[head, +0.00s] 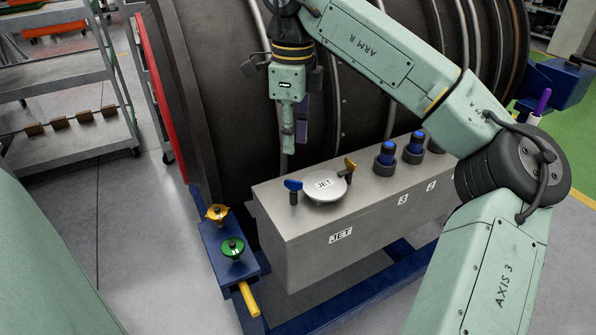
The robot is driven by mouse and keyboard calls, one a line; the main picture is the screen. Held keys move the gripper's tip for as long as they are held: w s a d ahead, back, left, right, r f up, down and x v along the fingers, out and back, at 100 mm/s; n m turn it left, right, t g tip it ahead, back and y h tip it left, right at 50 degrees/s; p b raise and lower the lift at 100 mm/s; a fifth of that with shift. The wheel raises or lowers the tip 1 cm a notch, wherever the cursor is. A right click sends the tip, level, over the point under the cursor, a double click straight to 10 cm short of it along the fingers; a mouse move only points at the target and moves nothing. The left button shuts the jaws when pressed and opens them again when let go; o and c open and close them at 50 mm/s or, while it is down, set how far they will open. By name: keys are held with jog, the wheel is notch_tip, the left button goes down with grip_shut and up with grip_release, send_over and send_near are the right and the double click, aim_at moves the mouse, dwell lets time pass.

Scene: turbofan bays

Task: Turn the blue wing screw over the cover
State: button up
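The cover lies on top of the grey metal box (281,226). My gripper (295,147) points down above and behind the blue wing screw in the picture, apart from it. Its fingers show nearly edge-on, one partly behind the other, so their gap is unclear. I see nothing held between them.
Several blue-topped dark fittings (385,156) stand on the box's right part, near my arm. A blue stand (222,262) at the box's left bears a yellow knob (216,213) and a green knob (233,247). The large dark engine casing (225,90) rises close behind.

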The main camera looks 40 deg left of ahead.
aim_at(296, 182)
jog(key=f, duration=0.3)
jog(key=f+p, duration=0.1)
jog(key=f, duration=0.3)
jog(key=f+p, duration=0.1)
jog(key=f, duration=0.2)
jog(key=shift+w+d+f, duration=0.25)
jog(key=shift+f, duration=0.05)
jog(key=shift+c, duration=0.5)
grip_shut()
